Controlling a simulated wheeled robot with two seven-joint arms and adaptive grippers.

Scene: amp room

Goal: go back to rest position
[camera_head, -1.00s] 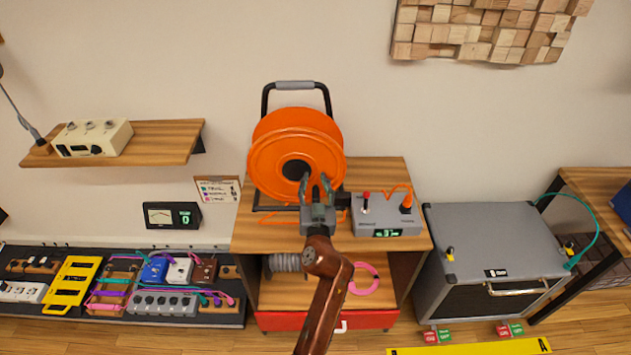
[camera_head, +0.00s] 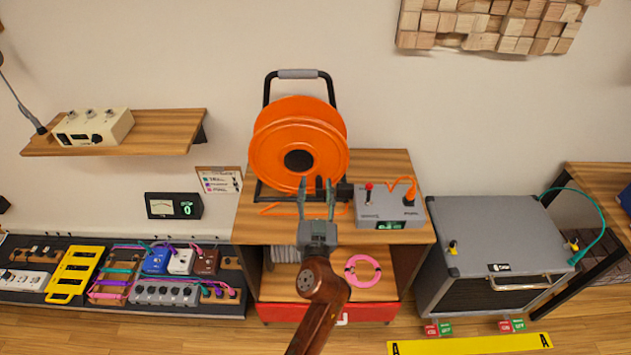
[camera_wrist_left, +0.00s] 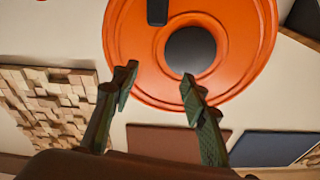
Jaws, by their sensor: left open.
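My left gripper (camera_head: 317,190) is open and empty in the head view, in front of the lower edge of the orange cable reel (camera_head: 297,130). Its two fingers point up and stand apart. In the left wrist view the open fingers (camera_wrist_left: 160,85) show with the orange reel (camera_wrist_left: 135,50) and its dark hub beyond them. I cannot tell from the picture how wide the gap to the reel is. My right gripper is in neither view.
The reel stands on a wooden cabinet (camera_head: 395,170) beside a grey box (camera_head: 390,210) with a red-topped lever. A grey amp (camera_head: 490,240) stands right. A pedalboard (camera_head: 215,305) lies left, below a wooden shelf (camera_head: 165,135). A pink coil (camera_head: 362,271) lies inside the cabinet.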

